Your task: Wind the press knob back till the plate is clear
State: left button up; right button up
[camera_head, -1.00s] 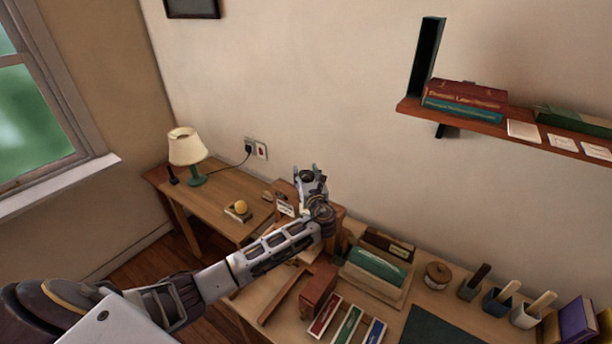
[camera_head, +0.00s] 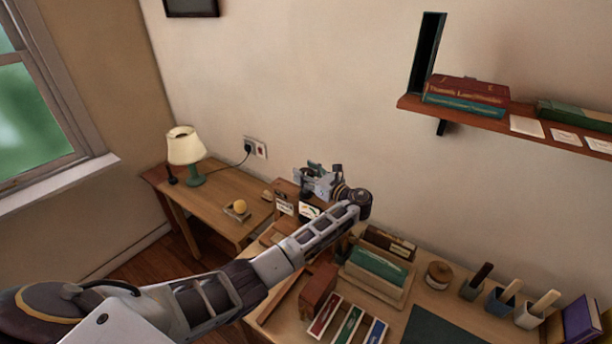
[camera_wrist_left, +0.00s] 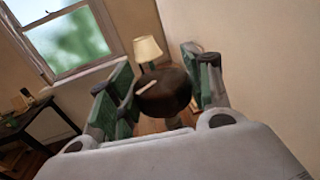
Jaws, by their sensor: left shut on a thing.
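The press knob (camera_wrist_left: 165,92) is a dark brown round disc with a pale mark on top in the left wrist view. It sits between the green-padded fingers of my left gripper (camera_wrist_left: 160,88), which are shut on it. In the head view my left gripper (camera_head: 318,180) is over the wooden press (camera_head: 284,188), with its wrist to the right of the knob. The knob is mostly hidden there by the fingers. The press plate is hidden behind my arm and gripper, so its height cannot be told. My right gripper is in neither view.
A lamp (camera_head: 186,148) and a yellow ball on a small stand (camera_head: 240,207) are on the side table to the left. A green-topped holder (camera_head: 378,268), a tray of coloured strips (camera_head: 347,322) and several pots stand to the right. The wall is close behind.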

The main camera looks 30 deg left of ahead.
pick_arm(q)
jog(key=shift+s+f+n+g+y+b, duration=0.1)
jog(key=shift+f+n+g+y+b, duration=0.2)
jog(key=shift+n+g+b, duration=0.65)
jog(key=shift+s+f+n+g+y+b, duration=0.15)
jog(key=shift+f+n+g+b, duration=0.3)
jog(key=shift+g, duration=0.9)
jog(key=shift+w+r+n+g+b, duration=0.1)
jog(key=shift+r+n+g+b, duration=0.1)
jog(key=shift+n+g+b, duration=1.3)
jog(key=shift+m+g+b, duration=0.3)
jog(key=shift+g+b, duration=0.2)
jog(key=o, duration=1)
jog(key=shift+a+r, duration=0.15)
jog(key=shift+c, duration=0.2)
jog(key=shift+w+r, duration=0.1)
jog(key=shift+r, duration=0.15)
